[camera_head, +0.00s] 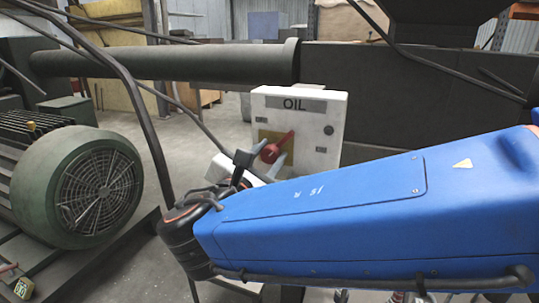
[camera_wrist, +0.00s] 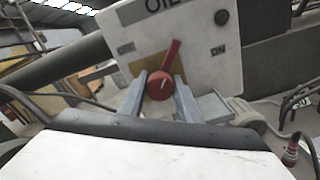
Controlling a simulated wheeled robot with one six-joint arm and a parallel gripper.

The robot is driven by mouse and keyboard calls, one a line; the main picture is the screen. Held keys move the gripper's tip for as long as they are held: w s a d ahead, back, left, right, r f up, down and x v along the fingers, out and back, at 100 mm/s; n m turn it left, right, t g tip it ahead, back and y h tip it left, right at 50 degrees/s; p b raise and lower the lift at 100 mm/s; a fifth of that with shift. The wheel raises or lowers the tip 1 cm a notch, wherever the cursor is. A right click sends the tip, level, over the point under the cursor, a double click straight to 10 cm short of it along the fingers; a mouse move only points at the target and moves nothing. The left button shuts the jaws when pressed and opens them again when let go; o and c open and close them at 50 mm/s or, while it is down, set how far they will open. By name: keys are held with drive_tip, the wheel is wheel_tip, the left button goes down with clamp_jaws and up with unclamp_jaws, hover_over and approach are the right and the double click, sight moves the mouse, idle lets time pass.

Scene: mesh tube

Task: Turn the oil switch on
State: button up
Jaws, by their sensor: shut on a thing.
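The oil switch is a red round knob with a lever (camera_head: 272,151) on a white box (camera_head: 332,118) labelled OIL. In the wrist view the red knob (camera_wrist: 160,86) sits between the fingers of my gripper (camera_wrist: 160,92), one finger on each side. My gripper (camera_head: 261,160) is shut on the knob. The lever points up and to the right in both views. In the wrist view OFF is printed left of the lever and ON to its right. The lower part of the knob's surroundings is hidden by my fingers and wrist.
A thick grey pipe (camera_head: 170,63) runs behind and above. A green motor (camera_head: 75,188) with a fan grille stands at the left. Thin dark cables and rods cross the left side.

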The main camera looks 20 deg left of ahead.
drive_tip(key=m, duration=0.5)
drive_tip(key=shift+m, duration=0.3)
drive_tip(key=shift+f+m, duration=0.1)
drive_tip(key=shift+m, duration=2)
drive_tip(key=o, duration=1.1)
drive_tip(key=shift+c, duration=0.2)
drive_tip(key=s+a, duration=0.1)
drive_tip(key=s, duration=1.6)
drive_tip(key=shift+s, duration=0.2)
drive_tip(key=shift+w+a, duration=0.1)
